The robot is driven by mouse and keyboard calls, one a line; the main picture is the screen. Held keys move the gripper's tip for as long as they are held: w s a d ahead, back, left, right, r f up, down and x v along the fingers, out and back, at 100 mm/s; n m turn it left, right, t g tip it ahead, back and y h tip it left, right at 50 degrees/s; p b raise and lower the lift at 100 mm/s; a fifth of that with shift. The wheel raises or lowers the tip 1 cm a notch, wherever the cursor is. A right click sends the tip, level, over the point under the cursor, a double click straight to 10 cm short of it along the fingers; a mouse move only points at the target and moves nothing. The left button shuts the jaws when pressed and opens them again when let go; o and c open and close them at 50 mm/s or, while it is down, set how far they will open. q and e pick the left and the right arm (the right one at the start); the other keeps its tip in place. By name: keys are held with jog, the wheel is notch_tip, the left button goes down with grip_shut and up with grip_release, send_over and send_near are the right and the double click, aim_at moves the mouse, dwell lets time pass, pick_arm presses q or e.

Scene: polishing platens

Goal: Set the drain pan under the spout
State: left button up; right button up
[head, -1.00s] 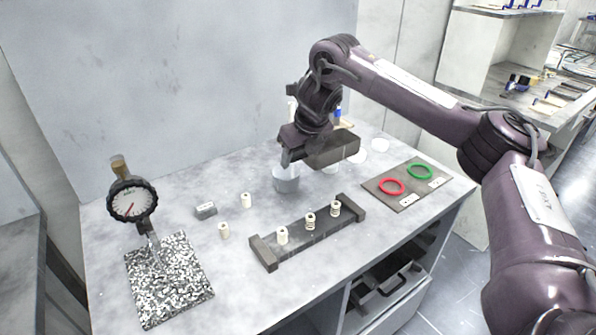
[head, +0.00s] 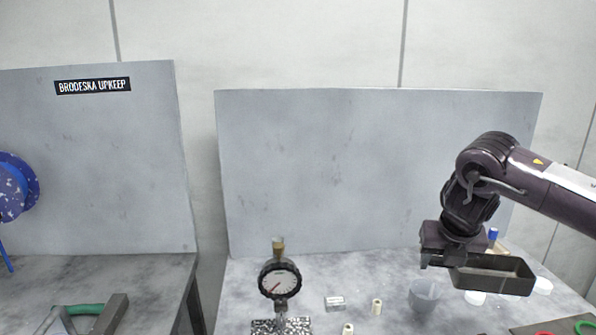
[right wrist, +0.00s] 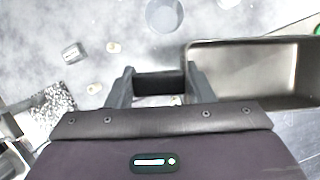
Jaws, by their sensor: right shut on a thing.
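The drain pan (head: 512,283) is a dark, shallow rectangular tray. My right gripper (head: 440,262) is shut on it near its left end and holds it above the right part of the bench, roughly level. In the right wrist view the pan (right wrist: 250,58) reaches out to the right of my right gripper (right wrist: 160,76), with a dark bar between the fingers that looks like its handle. I cannot make out a spout in these views. My left gripper is not in view.
A dial gauge (head: 279,280) stands on the bench, with a grey block (head: 335,303), pale spools (head: 377,306) and a whitish cup (head: 424,295) to its right. On the left are a blue speckled reel (head: 17,188) and another bench (head: 150,275) across a gap. A panel (head: 360,175) backs the bench.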

jog(key=s+a+f+m+g, duration=0.3)
jog(key=s+m, duration=0.3)
jog(key=m, duration=0.4)
jog(key=s+a+f+m+g, duration=0.3)
jog(key=s+m, duration=0.4)
jog(key=m, duration=0.4)
jog(key=s+a+f+m+g, duration=0.2)
jog(key=s+a+f+m, duration=0.2)
jog(key=s+f+m, duration=0.3)
jog(key=shift+s+a+m+g+y, duration=0.15)
jog(key=shift+a+m+g+y, duration=0.05)
jog(key=shift+m, duration=0.8)
jog(key=shift+s+a+m+g+y, duration=0.1)
jog(key=shift+a+m+g+y, duration=0.1)
jog(key=shift+m, duration=0.8)
jog(key=shift+s+f+m, duration=0.15)
jog(key=shift+s+m, duration=0.25)
jog(key=shift+m, duration=0.1)
